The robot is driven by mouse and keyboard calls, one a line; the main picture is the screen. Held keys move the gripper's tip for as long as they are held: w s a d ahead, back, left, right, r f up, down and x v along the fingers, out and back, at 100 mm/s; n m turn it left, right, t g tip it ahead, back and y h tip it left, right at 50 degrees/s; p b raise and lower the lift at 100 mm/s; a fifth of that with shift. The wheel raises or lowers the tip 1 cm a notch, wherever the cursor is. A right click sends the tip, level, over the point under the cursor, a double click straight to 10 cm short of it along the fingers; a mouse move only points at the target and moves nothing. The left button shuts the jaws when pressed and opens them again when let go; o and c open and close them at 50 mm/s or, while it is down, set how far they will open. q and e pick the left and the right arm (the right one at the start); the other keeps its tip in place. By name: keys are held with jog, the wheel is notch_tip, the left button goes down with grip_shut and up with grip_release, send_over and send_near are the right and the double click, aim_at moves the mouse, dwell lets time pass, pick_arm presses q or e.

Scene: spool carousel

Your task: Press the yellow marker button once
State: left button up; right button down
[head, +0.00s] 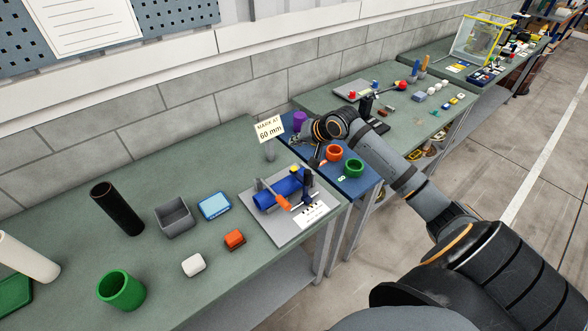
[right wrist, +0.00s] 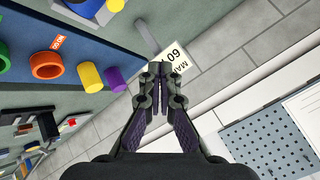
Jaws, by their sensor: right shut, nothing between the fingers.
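A small yellow cap (head: 294,168), which looks like the marker button, sits on top of a dark post on the grey-plated fixture beside a blue cylinder (head: 280,188). Part of this yellow cap shows at the top edge of the right wrist view (right wrist: 114,4). My right gripper (head: 293,139) is shut and empty, held above and behind the fixture and apart from the yellow cap. Its closed fingers (right wrist: 157,75) point towards the "MARK AT 60 mm" sign (head: 269,129). My left gripper is not in view.
An orange-handled tool (head: 275,196) lies across the fixture. The blue mat holds a purple spool (head: 299,120), an orange ring (head: 334,153), a green ring (head: 354,168) and a yellow cylinder (right wrist: 90,77). A black tube (head: 117,208) and grey bin (head: 174,217) stand left.

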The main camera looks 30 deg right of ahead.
jog(key=b, duration=0.7)
send_over(296, 169)
notch_tip(296, 169, down, 6)
jog(key=shift+f, duration=0.1)
jog(key=shift+f+b, duration=0.35)
jog(key=shift+f, duration=0.8)
jog(key=shift+f+p, duration=0.3)
jog(key=shift+f, duration=0.05)
jog(key=shift+f, duration=0.6)
dwell(0.5)
jog(key=shift+r, duration=0.1)
jog(key=shift+r+p, duration=0.85)
jog(key=shift+p, duration=0.3)
